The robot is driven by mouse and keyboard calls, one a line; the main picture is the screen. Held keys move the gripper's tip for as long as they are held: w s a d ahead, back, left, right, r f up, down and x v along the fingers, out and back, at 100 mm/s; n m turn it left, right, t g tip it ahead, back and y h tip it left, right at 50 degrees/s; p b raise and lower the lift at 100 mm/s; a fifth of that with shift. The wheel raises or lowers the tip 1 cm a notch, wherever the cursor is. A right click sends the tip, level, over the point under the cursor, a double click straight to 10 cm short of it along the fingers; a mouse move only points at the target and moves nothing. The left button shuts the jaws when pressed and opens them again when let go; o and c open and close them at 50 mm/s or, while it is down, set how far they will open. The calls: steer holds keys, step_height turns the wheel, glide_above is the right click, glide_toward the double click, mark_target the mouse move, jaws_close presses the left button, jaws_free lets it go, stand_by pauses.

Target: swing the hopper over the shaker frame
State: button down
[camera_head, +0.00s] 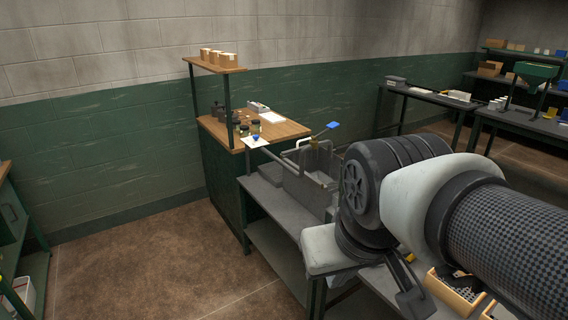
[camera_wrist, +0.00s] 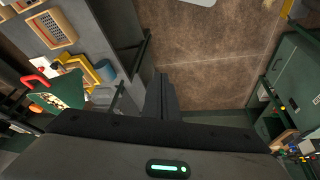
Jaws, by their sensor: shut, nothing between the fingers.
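My gripper (camera_wrist: 162,98) points down in the wrist view, its dark fingers together with nothing between them, over brown floor beside a grey bench. A dark green sloped body (camera_wrist: 58,95), apparently the hopper, is at the left of the wrist view, with a red curved handle (camera_wrist: 32,78) by it. It is apart from my fingers. A yellow frame (camera_wrist: 88,70) stands next to it, with a blue-grey cylinder; I cannot tell whether it is the shaker frame. In the head view my arm covers the near bench and I cannot make out the fingertips.
A grey bench (camera_head: 262,194) with a grey bin (camera_head: 305,188) and a blue-tipped lever (camera_head: 325,131) stands mid-view. A wooden-topped desk (camera_head: 285,130) is behind. Wooden-rimmed trays (camera_head: 452,298) lie at lower right. A green funnel (camera_head: 536,72) stands far right. Floor at left is clear.

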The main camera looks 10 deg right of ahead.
steer(key=s+d+f+n+g+h+b, duration=0.1)
steer(key=d+f+n+g+h+b, duration=0.65)
steer(key=d+f+h, duration=0.6)
steer(key=w+f+n+t+h+b, duration=0.1)
steer(key=w+f+n+t+h, duration=0.1)
steer(key=w+n+t, duration=0.3)
steer(key=w+f+n+t+h+b, duration=0.1)
steer(key=w+n+t+h, duration=0.3)
steer(key=w+n, duration=0.5)
steer(key=shift+w+f+n+t, duration=0.35)
steer(key=shift+f+t, duration=0.55)
steer(key=shift+t, duration=0.35)
steer(key=shift+a+h, duration=0.1)
steer(key=shift+h, duration=0.15)
steer(key=x, duration=1.4)
steer(key=shift+s, duration=0.1)
